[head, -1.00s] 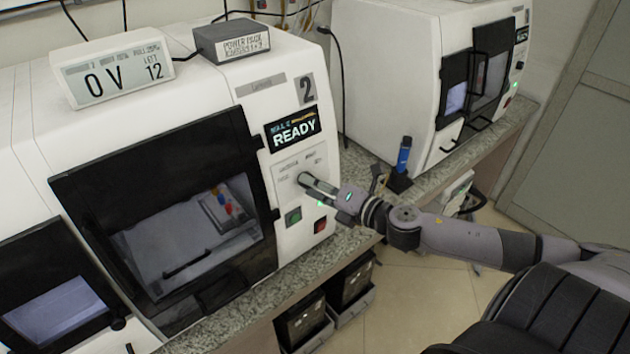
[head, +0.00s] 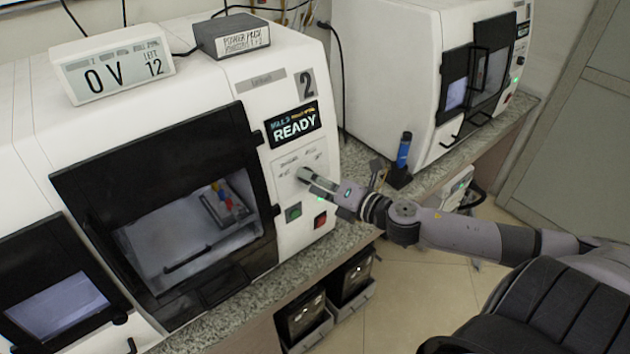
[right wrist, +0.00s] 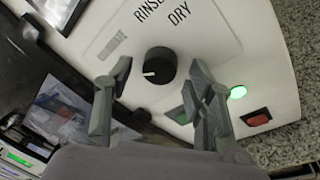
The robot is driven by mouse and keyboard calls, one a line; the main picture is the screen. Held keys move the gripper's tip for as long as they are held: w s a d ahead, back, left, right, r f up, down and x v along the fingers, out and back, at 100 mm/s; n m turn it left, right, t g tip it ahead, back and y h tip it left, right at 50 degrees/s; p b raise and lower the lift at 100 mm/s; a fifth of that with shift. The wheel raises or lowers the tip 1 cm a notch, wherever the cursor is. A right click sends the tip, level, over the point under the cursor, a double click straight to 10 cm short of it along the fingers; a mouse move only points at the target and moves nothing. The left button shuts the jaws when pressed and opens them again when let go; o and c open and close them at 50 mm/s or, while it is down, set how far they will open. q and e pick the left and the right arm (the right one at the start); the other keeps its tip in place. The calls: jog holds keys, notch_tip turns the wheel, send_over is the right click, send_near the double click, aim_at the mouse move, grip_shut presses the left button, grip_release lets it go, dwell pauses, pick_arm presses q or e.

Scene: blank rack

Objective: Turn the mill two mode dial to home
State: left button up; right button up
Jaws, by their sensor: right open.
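Mill two (head: 160,130) is the white machine with a large "2" and a display reading READY (head: 294,126). Its mode dial (right wrist: 159,66) is a round black knob with a white pointer line aimed left in the right wrist view. RINSE and DRY labels show above it; the other labels are hidden or unreadable. My right gripper (right wrist: 160,80) is open, its fingers on either side of the dial from below; contact cannot be told. In the head view the right gripper (head: 305,175) reaches the panel and hides the dial. My left gripper is not in view.
A green button (head: 293,212) and a red button (head: 320,221) sit below the dial. A green light (right wrist: 238,92) glows nearby.

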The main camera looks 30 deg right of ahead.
jog(key=v, duration=1.2)
dwell(0.3)
dwell(0.4)
